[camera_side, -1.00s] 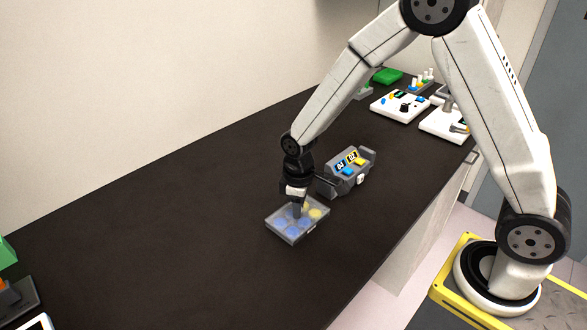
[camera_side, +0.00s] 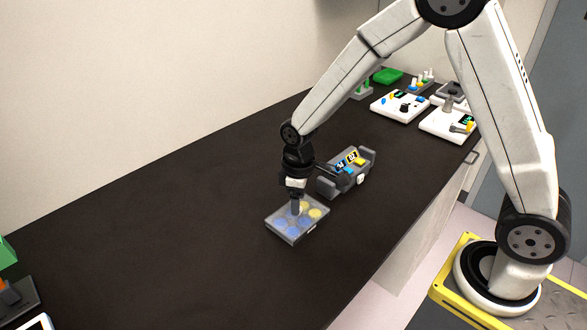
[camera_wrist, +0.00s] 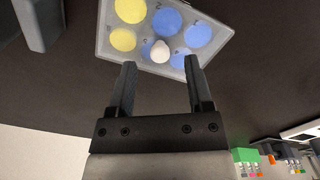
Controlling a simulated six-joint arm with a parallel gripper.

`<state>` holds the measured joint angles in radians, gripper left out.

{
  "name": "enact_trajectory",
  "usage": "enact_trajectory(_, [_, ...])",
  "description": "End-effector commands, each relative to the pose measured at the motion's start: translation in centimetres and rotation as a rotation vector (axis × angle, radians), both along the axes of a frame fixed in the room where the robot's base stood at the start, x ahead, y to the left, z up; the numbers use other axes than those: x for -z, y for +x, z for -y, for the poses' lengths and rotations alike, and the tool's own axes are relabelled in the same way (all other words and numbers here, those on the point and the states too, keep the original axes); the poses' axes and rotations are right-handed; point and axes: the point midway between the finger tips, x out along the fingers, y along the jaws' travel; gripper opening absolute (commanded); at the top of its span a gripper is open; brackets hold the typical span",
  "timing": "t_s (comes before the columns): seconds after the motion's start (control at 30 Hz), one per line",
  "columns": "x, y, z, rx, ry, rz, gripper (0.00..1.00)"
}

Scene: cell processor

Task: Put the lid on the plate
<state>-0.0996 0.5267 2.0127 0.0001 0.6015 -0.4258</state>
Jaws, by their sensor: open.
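The plate (camera_side: 284,236) lies on the dark bench, with several blue and yellow wells. It also shows in the wrist view (camera_wrist: 103,42). A clear cover with a white knob (camera_wrist: 160,51) appears to lie over the plate, which looks like the lid; I cannot tell how well it is seated. My gripper (camera_side: 296,210) points down over the plate. In the wrist view my gripper (camera_wrist: 160,63) is open, its two fingers apart on either side of the knob and not touching it. Nothing is held.
A grey device (camera_side: 346,174) with small displays and blue and yellow buttons stands just behind and right of the plate. The bench left of the plate is clear.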

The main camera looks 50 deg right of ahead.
Motion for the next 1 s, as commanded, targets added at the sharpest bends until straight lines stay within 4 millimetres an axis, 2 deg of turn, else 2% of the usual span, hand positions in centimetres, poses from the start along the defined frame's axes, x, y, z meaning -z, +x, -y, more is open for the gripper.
enact_trajectory(0.2, [-2.8,0.0,0.0,0.000,0.001,0.003,0.66])
enact_trajectory(0.4, [-4.7,0.0,0.0,0.000,0.000,0.002,0.66])
enact_trajectory(0.6, [-5.4,0.0,0.0,0.000,0.000,0.000,0.66])
enact_trajectory(1.0, [-5.4,0.0,0.0,0.000,-0.001,-0.001,0.66])
